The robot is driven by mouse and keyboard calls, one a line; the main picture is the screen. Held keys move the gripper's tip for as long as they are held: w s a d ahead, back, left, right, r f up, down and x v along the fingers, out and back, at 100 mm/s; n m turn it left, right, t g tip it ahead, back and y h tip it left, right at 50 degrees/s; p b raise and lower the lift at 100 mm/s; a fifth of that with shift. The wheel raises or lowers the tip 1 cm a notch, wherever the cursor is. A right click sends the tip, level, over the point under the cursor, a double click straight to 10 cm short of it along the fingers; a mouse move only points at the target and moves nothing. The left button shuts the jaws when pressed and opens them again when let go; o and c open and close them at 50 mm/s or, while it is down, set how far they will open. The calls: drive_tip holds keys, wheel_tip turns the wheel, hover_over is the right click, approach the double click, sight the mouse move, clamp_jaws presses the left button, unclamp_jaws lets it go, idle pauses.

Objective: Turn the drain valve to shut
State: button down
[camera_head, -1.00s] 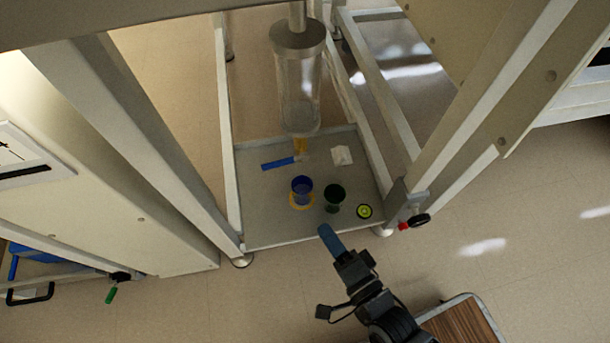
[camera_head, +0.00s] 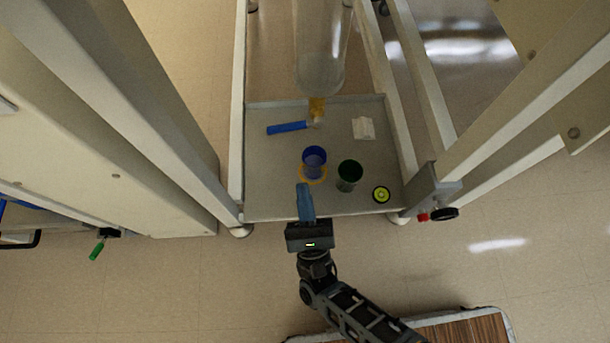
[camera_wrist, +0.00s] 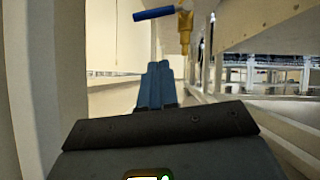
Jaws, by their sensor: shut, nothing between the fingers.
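The drain valve is a brass fitting (camera_head: 317,106) under a clear glass cylinder (camera_head: 322,62), with a blue lever (camera_head: 287,128) sticking out to the left, crosswise to the outlet. In the wrist view the lever (camera_wrist: 154,13) and the brass body (camera_wrist: 185,30) show at the top, above and beyond my fingers. My gripper (camera_head: 304,190) is shut and empty, its blue fingers together, in front of the cups. It is apart from the lever. The wrist view also shows the closed fingers (camera_wrist: 159,80).
On the grey tray (camera_head: 262,190) below the valve are a blue cup (camera_head: 314,162) on a yellow ring, a dark green cup (camera_head: 349,175), a yellow-green round item (camera_head: 381,194) and a white cloth (camera_head: 363,128). White frame legs (camera_head: 238,110) stand on both sides.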

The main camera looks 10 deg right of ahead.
sight(295, 126)
drive_tip(key=w+a+r+p, duration=0.1)
drive_tip(key=w+r, duration=0.6)
drive_tip(key=r, duration=0.1)
drive_tip(key=shift+a, duration=0.1)
